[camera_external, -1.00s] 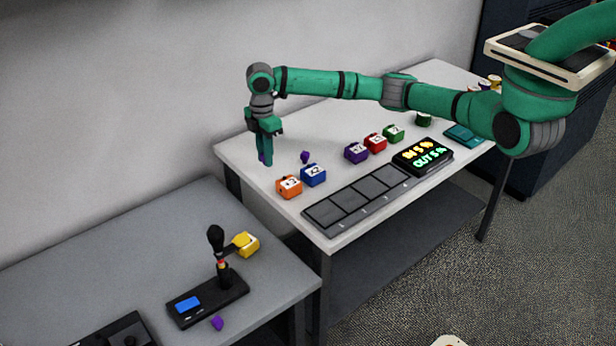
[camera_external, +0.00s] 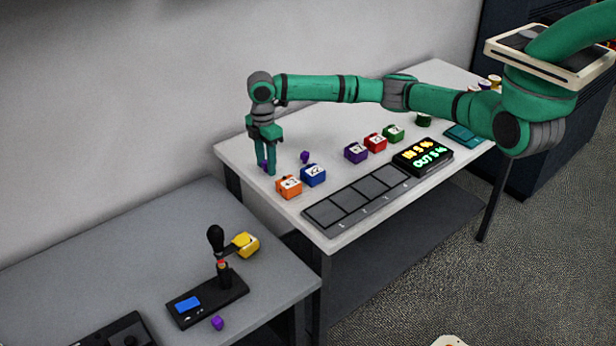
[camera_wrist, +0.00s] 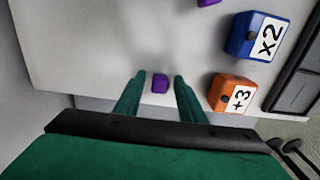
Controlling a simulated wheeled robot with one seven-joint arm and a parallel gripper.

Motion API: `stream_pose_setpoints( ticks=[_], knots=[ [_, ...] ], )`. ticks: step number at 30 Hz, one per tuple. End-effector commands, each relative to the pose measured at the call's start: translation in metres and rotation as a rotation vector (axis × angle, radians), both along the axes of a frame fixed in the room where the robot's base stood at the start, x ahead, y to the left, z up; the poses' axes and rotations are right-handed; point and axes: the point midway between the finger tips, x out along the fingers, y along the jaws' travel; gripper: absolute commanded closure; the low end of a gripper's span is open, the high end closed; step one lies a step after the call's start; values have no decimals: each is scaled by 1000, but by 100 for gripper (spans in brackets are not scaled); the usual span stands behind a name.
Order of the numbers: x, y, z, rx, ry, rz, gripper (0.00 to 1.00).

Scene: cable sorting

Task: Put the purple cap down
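A small purple cap (camera_wrist: 160,83) sits between the two fingers of my gripper (camera_wrist: 159,76) in the wrist view, with a gap on each side. My gripper is open and points down at the left end of the white table (camera_external: 240,152). In the external view the cap (camera_external: 264,166) is partly hidden by the fingers and appears to be on the tabletop. A second purple cap (camera_external: 305,157) lies on the table to the right; it also shows at the top of the wrist view (camera_wrist: 208,2).
An orange +3 block (camera_external: 289,187) and a blue x2 block (camera_external: 313,175) stand right of my gripper. Purple, red and green blocks, a slotted tray (camera_external: 338,222) and a display (camera_external: 423,156) are farther right. Another purple cap (camera_external: 217,323) lies on the grey table.

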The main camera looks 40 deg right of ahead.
Motion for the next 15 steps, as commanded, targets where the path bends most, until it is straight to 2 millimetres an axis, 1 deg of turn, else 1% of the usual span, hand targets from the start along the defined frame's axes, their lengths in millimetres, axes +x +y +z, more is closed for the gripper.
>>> stream_pose_setpoints(
  ticks=[5, 15],
  knots=[
    [0, 1, 20, 2, -1, 0, 64],
    [1, 1, 87, 2, -2, 0, 64]
  ],
)
